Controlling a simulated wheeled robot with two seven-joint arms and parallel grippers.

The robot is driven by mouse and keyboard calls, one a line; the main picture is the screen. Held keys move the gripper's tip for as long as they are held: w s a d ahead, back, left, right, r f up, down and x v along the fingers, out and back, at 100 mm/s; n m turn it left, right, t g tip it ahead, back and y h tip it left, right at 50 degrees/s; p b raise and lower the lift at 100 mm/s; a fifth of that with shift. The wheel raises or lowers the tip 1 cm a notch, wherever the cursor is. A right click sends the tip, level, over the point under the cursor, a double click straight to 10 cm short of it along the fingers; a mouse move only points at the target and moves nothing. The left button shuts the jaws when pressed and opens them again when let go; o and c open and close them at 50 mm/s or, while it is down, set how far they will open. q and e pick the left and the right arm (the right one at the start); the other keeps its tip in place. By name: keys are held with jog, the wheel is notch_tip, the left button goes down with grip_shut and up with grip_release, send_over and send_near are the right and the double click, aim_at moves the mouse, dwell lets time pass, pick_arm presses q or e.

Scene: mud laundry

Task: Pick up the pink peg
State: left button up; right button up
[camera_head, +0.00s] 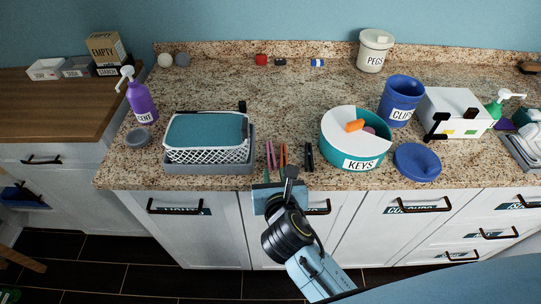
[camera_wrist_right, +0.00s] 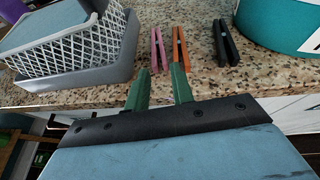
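The pink peg (camera_head: 271,155) lies on the granite counter between the grey tray and the orange peg (camera_head: 284,156). In the right wrist view the pink peg (camera_wrist_right: 158,49) is left of the orange peg (camera_wrist_right: 182,48), with a black peg (camera_wrist_right: 225,44) further right. My right gripper (camera_wrist_right: 161,80) has its two green fingers apart with nothing between them. It is at the counter's front edge, just short of the pink and orange pegs and apart from them. In the head view the right gripper (camera_head: 275,183) is over the front edge. My left gripper is not in view.
A white basket (camera_head: 206,154) in a grey tray (camera_head: 210,168) stands left of the pegs. The round KEYS container (camera_head: 337,155) stands to the right, with a blue lid (camera_head: 417,162) beyond.

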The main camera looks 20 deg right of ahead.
aim_at(272, 165)
jog(key=shift+x, duration=2)
jog(key=shift+a+r, duration=0.1)
grip_shut()
notch_tip(272, 165, up, 10)
jog(key=p, duration=0.2)
jog(key=shift+p, duration=0.3)
